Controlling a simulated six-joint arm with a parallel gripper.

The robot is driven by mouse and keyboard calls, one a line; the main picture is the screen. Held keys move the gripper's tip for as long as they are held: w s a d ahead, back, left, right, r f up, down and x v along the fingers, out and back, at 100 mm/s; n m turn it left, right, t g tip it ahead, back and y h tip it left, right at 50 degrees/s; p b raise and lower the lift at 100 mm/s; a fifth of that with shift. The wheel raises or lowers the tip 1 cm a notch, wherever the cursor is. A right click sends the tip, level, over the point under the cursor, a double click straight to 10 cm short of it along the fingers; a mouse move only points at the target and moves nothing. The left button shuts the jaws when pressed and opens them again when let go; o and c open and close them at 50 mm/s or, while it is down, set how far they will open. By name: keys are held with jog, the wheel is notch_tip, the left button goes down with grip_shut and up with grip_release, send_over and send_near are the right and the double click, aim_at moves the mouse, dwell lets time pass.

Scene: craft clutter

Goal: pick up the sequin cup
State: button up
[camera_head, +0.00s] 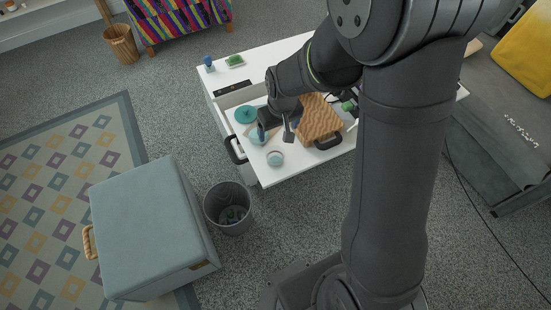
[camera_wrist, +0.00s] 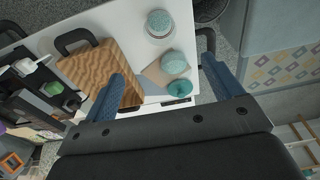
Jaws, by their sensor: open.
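The height gap is hard to judge.
A wavy-grained wooden board (camera_head: 319,118) with a dark handle lies right of my gripper. A dark bin (camera_head: 229,208) and grey-blue ottoman (camera_head: 147,222) stand on the floor.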

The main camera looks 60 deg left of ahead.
send_over(275, 160)
jog(key=shift+s+d+f, duration=0.1)
jog(key=shift+d+f, duration=0.1)
jog(key=shift+f, duration=4.1)
jog(key=shift+d+f, duration=0.15)
jog(key=shift+f, duration=4.1)
jog(key=c, duration=1.1)
jog(key=shift+r, duration=0.1)
